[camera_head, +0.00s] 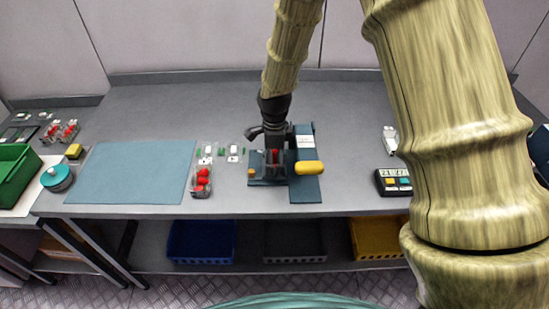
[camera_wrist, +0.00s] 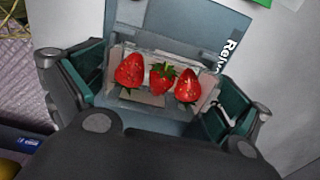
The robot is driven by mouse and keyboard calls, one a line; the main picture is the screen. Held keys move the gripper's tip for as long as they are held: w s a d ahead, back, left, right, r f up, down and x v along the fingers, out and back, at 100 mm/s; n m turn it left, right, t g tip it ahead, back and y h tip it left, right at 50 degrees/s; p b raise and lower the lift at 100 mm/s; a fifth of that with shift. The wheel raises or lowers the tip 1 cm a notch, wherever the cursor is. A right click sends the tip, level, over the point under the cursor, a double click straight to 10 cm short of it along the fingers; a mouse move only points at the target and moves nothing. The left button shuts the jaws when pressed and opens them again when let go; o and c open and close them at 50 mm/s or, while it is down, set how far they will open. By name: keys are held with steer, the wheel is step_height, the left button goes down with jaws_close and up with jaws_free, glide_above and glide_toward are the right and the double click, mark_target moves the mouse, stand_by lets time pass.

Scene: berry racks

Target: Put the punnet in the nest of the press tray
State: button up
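The punnet (camera_wrist: 150,98), a clear box with three strawberries, lies between the fingers of my gripper (camera_wrist: 162,90) in the wrist view. The fingers are spread on either side of it, with a slim gap showing at the right one. In the head view my gripper (camera_head: 274,146) points down over the punnet (camera_head: 274,166), which is at the dark blue press tray (camera_head: 256,181). The press (camera_head: 306,191) has a yellow handle beside the punnet. The gripper partly hides the punnet, and I cannot tell whether it sits fully in the nest.
A second punnet with strawberries (camera_head: 201,186) stands left of the press, by a blue mat (camera_head: 135,172). Small white items (camera_head: 234,152) lie behind it. A dark device with coloured buttons (camera_head: 393,182) is at the right. Bins (camera_head: 202,242) stand below the bench.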

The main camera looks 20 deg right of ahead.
step_height(320, 180, up, 12)
steer(key=b, duration=0.3)
steer(key=shift+r, duration=0.15)
stand_by(0.5)
